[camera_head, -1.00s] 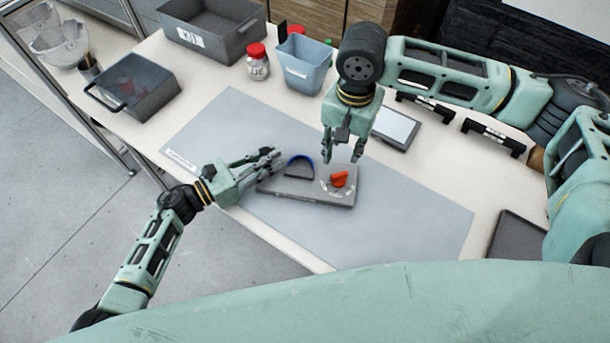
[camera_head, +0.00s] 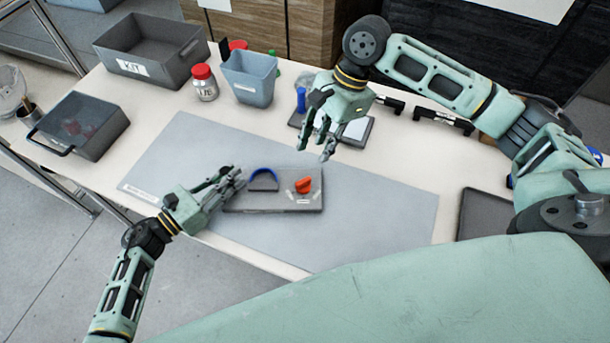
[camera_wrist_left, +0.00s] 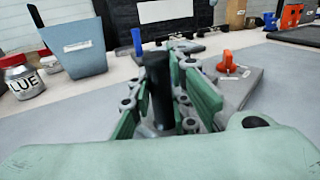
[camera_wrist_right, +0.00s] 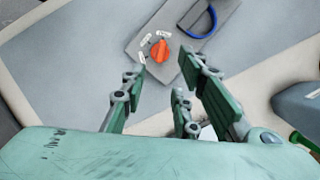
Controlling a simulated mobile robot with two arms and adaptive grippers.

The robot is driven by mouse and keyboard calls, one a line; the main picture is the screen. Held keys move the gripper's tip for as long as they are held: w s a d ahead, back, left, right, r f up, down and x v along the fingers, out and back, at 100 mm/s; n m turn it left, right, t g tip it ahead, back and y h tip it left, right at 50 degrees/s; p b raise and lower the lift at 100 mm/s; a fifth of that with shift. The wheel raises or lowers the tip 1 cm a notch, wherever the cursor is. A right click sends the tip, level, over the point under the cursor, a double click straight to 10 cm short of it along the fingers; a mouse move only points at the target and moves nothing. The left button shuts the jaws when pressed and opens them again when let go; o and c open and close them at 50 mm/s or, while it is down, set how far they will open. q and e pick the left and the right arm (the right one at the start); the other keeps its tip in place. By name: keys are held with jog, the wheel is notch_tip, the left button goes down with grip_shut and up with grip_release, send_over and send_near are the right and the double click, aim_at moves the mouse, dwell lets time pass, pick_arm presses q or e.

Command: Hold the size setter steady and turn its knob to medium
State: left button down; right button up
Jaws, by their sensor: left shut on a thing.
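The size setter (camera_head: 280,205) is a grey flat block on the mat with a blue arch (camera_head: 263,173) and an orange knob (camera_head: 304,186). Small white labels surround the knob in the right wrist view (camera_wrist_right: 160,52); they are too small to read. My left gripper (camera_head: 238,180) is shut on the setter's left end; in the left wrist view a dark upright post (camera_wrist_left: 158,88) stands between its fingers. My right gripper (camera_head: 320,150) is open and empty, above and behind the knob, apart from it. In the right wrist view its fingers (camera_wrist_right: 170,85) are spread.
A blue-grey bin (camera_head: 250,85), a red-lidded jar (camera_head: 205,84) and a grey kit box (camera_head: 150,50) stand at the back. A lidded box (camera_head: 85,125) is at left, a dark tray (camera_head: 485,215) at right. The mat (camera_head: 370,215) is clear right of the setter.

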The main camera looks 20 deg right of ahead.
aim_at(305, 180)
jog(key=shift+m+y, duration=0.3)
jog(key=shift+m, duration=0.3)
jog(key=x, duration=0.7)
jog(key=d+x, duration=0.1)
jog(key=x, duration=0.3)
jog(key=shift+w+a+f, duration=0.1)
jog(key=shift+f, duration=0.3)
grip_shut()
